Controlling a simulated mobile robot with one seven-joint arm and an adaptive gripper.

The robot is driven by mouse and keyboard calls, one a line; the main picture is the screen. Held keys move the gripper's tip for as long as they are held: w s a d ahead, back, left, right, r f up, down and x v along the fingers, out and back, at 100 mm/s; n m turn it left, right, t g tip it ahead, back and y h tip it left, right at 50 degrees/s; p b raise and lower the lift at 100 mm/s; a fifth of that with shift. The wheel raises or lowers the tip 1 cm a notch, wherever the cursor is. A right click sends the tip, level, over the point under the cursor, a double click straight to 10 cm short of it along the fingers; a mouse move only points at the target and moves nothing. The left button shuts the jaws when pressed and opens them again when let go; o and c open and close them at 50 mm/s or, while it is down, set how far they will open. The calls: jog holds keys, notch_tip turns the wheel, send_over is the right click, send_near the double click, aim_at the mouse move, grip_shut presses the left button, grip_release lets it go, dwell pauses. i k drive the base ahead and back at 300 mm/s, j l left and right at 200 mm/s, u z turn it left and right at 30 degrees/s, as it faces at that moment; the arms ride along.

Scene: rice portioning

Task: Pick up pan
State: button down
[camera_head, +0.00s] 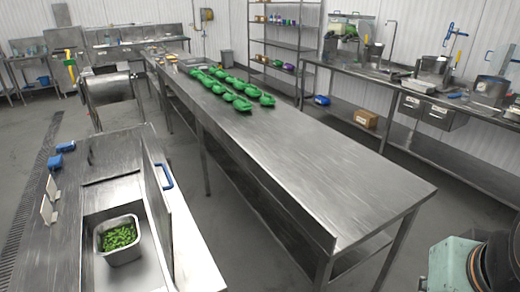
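A rectangular metal pan (125,257) holding green vegetables (119,237) stands upright in the recessed part of a steel counter (75,265) at the lower left. It may be the task's pan. Its rim and most of its inside show. A raised steel panel with a blue handle (164,176) stands just right of the recess. My gripper is not in view, and nothing is seen touching the pan.
A long steel table (300,180) runs through the middle, with several green items (240,104) at its far end. Its near half is bare. Blue objects (54,161) lie on the left counter. Another equipment-laden bench (440,100) lines the right wall. Floor shows between them.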

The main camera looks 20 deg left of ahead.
aim_at(117, 239)
jog(key=i+l+u, duration=0.1)
jog(key=u, duration=0.3)
jog(key=i+l+u, duration=0.15)
jog(key=u, duration=0.25)
jog(key=i+l+u, duration=0.1)
jog(key=u, duration=0.3)
jog(key=l+u, duration=0.25)
jog(key=u, duration=0.15)
jog(key=i+l+u, duration=0.1)
jog(key=l+u, duration=0.15)
jog(key=u, duration=0.15)
jog(key=l+u, duration=0.35)
jog(key=i+l+u, duration=0.1)
jog(key=u, duration=0.25)
jog(key=l, duration=0.1)
